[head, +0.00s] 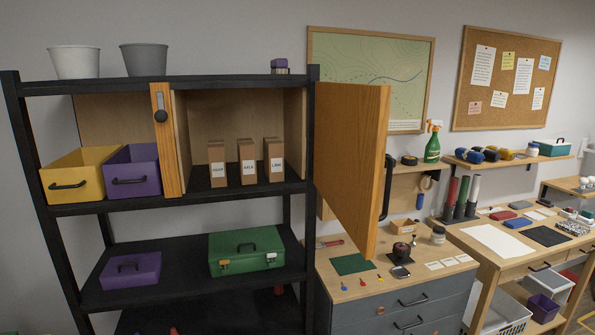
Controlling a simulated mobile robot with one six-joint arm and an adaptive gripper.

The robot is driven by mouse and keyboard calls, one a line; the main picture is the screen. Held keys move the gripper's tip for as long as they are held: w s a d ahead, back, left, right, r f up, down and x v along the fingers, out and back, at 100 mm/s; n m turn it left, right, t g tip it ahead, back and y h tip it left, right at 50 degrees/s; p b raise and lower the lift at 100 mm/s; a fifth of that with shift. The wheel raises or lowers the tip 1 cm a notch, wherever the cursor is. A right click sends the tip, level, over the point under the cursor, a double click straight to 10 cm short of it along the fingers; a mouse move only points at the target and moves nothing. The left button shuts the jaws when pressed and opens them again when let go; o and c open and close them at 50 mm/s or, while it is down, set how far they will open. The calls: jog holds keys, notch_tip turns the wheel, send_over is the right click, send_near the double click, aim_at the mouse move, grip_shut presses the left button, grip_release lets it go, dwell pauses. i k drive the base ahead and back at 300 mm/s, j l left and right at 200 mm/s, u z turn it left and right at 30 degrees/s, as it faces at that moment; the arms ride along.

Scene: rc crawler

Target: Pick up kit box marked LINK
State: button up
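Three small brown kit boxes with white labels stand upright in a row inside the open cabinet section of the black shelf. The kit box marked LINK (274,160) appears to be the rightmost, though its small lettering is hard to read. The middle kit box (247,161) seems to read AXLE. The label of the left kit box (217,164) is not clear. My gripper is not in view.
A wooden cabinet door (352,165) swings open on the right. Yellow (73,175) and purple (133,172) bins sit farther left. A green case (246,252) is below.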

aim_at(274, 148)
jog(key=i+l+u, duration=0.15)
jog(key=l+u, duration=0.3)
jog(key=l, duration=0.35)
jog(key=l+u, duration=0.45)
jog(key=l, duration=0.35)
jog(key=k+j, duration=0.1)
jog(key=j, duration=0.2)
jog(key=k+j, duration=0.1)
jog(key=j, duration=0.25)
